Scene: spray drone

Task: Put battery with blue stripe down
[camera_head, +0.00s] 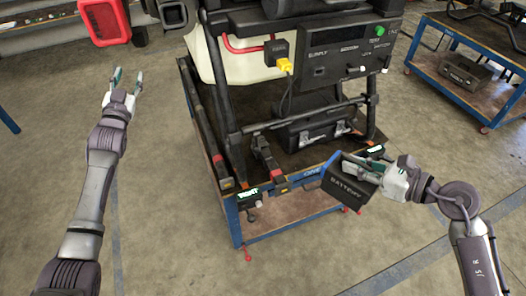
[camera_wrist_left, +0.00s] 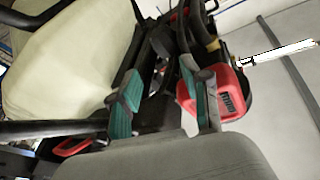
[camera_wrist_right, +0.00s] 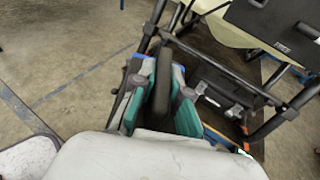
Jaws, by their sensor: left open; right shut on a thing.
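The battery (camera_head: 347,182) is a dark box with "BATTERY" lettering, hanging in the air in front of the right front corner of the blue cart in the head view. My left gripper (camera_head: 127,84) is open and empty, left of the drone cart. Its green fingers stand apart in the left wrist view (camera_wrist_left: 168,100).
The blue cart (camera_head: 240,238) carries the drone frame (camera_head: 235,125) with a second dark case (camera_head: 315,131) inside it. Bare floor lies between the carts.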

